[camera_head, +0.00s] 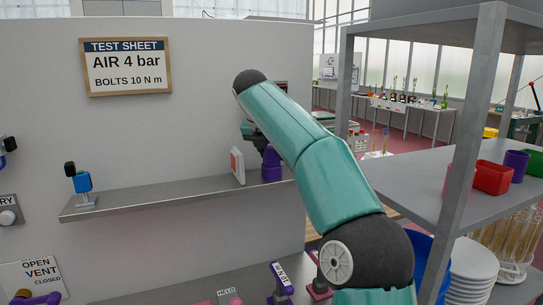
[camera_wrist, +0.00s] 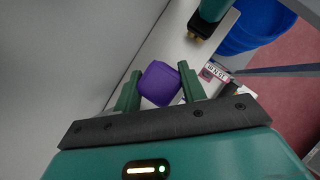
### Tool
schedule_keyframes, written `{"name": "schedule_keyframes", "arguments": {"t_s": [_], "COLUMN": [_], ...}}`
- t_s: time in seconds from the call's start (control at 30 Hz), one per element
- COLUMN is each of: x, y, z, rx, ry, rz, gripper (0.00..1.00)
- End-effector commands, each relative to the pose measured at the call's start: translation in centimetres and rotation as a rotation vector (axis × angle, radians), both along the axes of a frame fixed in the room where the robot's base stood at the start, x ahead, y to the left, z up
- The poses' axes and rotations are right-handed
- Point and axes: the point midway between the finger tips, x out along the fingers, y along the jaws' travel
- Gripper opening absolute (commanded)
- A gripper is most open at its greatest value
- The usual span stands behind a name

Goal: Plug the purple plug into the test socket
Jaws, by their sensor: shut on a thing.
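My gripper (camera_wrist: 159,80) shows in the wrist view with its two green fingers on either side of the purple plug (camera_wrist: 161,88), shut on it. In the head view my gripper is mostly hidden behind my teal arm. The purple plug (camera_head: 271,166) shows there below the wrist, at the right end of the wall shelf; I cannot tell whether it touches the shelf. No test socket can be made out for certain in either view.
A white block with a red face (camera_head: 237,166) stands on the wall shelf (camera_head: 150,199), close left of the plug. A blue device (camera_head: 82,182) stands further left. A grey rack (camera_head: 462,150) with red and purple pots is at right. The shelf's middle is clear.

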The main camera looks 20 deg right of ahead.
Motion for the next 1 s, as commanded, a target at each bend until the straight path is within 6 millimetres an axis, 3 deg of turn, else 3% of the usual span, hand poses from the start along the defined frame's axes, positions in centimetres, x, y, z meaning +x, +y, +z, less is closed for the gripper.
{"name": "schedule_keyframes", "arguments": {"t_s": [0.27,0.53,1.0], "x": [0.1,0.0,-3.2], "y": [0.0,0.1,3.3], "z": [0.9,3.2,8.5], "rx": [0.000,0.001,0.000], "ry": [-0.003,-0.003,-0.003], "rz": [0.000,0.001,0.002], "gripper": [0.17,0.17,0.17]}}
